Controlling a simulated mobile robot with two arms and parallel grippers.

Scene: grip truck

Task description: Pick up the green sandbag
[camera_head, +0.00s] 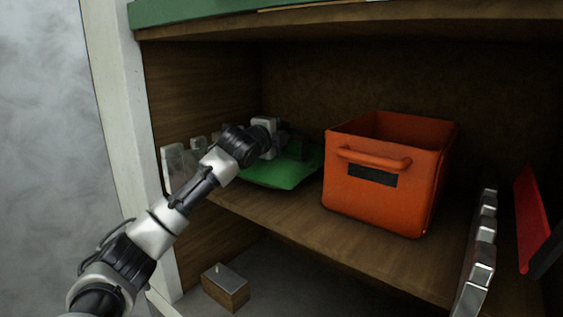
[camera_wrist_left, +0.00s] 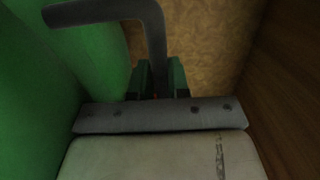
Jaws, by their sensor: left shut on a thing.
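The green sandbag (camera_head: 285,172) lies on the wooden shelf, left of the orange bin. In the left wrist view its green side (camera_wrist_left: 25,110) fills the left, with a dark grey handle (camera_wrist_left: 100,10) arching from it. My left gripper (camera_head: 288,140) reaches in over the sandbag from the left. In the left wrist view my left gripper (camera_wrist_left: 158,78) is shut on the handle, which comes down between the two fingers. The exact contact is dark and partly hidden. In the head view the arm covers part of the sandbag. My right gripper is not in view.
An orange bin (camera_head: 375,205) with a front handle stands close to the right of the sandbag on the shelf (camera_head: 290,222). A white post (camera_head: 115,110) borders the opening at left, and an upper shelf (camera_head: 340,25) hangs above. A small wooden box (camera_head: 226,290) sits below.

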